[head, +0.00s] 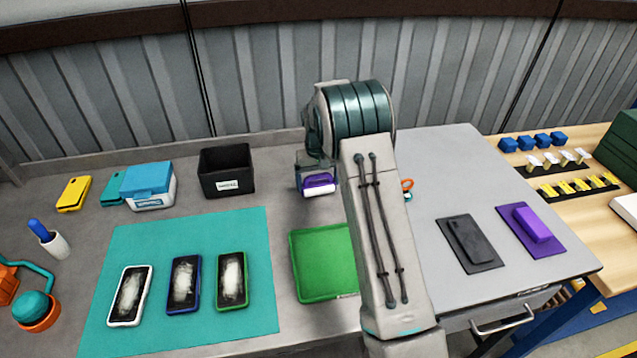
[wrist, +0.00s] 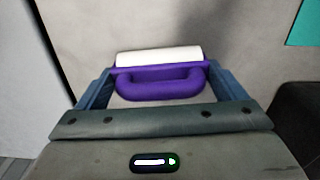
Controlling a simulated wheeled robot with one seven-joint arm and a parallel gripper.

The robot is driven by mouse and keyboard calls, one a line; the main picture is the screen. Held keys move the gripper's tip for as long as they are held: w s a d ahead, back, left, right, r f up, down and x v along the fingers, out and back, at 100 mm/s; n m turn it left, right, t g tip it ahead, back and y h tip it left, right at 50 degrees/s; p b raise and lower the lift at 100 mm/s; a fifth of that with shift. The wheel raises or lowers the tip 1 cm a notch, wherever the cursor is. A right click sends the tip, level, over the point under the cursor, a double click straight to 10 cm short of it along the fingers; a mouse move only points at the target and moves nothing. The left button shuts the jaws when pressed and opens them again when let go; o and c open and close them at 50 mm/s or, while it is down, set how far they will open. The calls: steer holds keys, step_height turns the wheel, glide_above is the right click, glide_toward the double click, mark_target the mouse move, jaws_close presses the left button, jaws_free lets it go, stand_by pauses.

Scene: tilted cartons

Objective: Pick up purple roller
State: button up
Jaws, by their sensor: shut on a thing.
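The purple roller (head: 319,184) has a purple handle and a white roll. It shows at the end of my arm in the head view, above the grey bench behind the green mat. In the wrist view the purple roller (wrist: 160,80) lies between the two blue fingers of my gripper (wrist: 160,84). The fingers are shut on its ends, with the white roll on the far side. My gripper (head: 317,178) is partly hidden by my wrist in the head view. I cannot tell exactly how high the roller is above the bench.
A black bin (head: 226,172) stands left of my gripper. A green mat (head: 322,264) lies in front, partly hidden by my arm. A teal mat (head: 190,325) holds several phones. A black pad (head: 470,243) and a purple pad (head: 548,250) lie to the right.

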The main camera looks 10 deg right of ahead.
mark_target(318, 174)
steer(key=shift+r, duration=0.5)
step_height(318, 174, up, 3)
steer(key=shift+f+b, duration=0.15)
steer(key=shift+b, duration=0.55)
steer(key=s+d+r+b, duration=0.2)
steer(key=s+r, duration=0.5)
steer(key=s, duration=0.4)
steer(key=shift+s+r+b, duration=0.2)
steer(key=shift+s+b, duration=0.05)
steer(key=shift+b, duration=0.3)
